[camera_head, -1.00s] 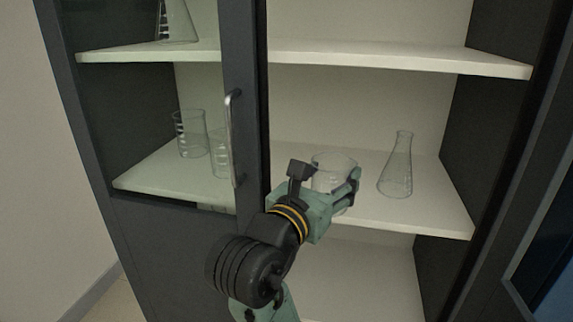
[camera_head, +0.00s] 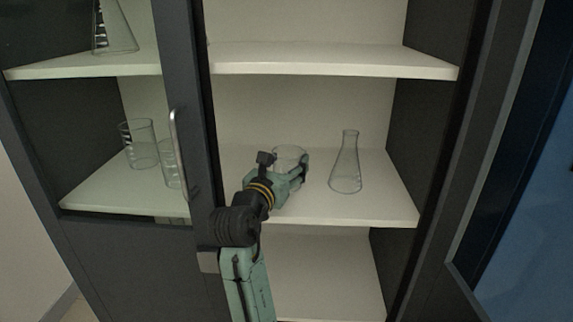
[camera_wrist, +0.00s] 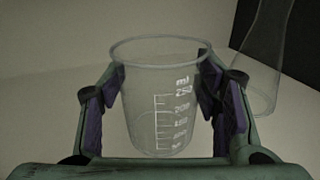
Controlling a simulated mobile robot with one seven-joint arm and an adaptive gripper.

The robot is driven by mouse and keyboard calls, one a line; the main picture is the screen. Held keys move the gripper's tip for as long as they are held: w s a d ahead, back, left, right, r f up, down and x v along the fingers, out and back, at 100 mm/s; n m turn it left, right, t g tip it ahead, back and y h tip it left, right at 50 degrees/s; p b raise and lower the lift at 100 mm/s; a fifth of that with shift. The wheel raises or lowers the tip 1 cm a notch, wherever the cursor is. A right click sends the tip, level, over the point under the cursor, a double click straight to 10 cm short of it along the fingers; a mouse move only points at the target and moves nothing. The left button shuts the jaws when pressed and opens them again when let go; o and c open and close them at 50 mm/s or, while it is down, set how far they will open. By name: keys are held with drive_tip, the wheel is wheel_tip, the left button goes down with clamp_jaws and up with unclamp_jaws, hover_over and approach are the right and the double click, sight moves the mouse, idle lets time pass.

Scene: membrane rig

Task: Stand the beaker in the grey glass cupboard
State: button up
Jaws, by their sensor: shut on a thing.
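The beaker (camera_head: 289,154) is clear glass with white markings. It also shows upright in the wrist view (camera_wrist: 155,95), between the two fingers. My gripper (camera_head: 290,172) is shut on it; in the wrist view the gripper (camera_wrist: 160,105) has a finger on each side of the glass. The beaker is at the middle shelf of the grey glass cupboard (camera_head: 183,60), in the open right-hand bay. My gripper hides its lower part in the head view, and I cannot tell whether its base touches the shelf (camera_head: 340,211).
A conical flask (camera_head: 346,172) stands on the same shelf, right of the beaker. Behind the glass door with its handle (camera_head: 179,155), beakers (camera_head: 139,145) stand on the left, and another flask (camera_head: 114,28) is above. The shelf's front right is clear.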

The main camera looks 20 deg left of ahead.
drive_tip(key=shift+f, duration=0.25)
drive_tip(key=shift+f, duration=0.15)
drive_tip(key=o, duration=1.2)
drive_tip(key=shift+c, duration=0.2)
drive_tip(key=shift+s, duration=0.25)
drive_tip(key=s+b, duration=0.1)
drive_tip(key=s, duration=1)
drive_tip(key=shift+s+a, duration=0.2)
drive_tip(key=shift+s, duration=0.1)
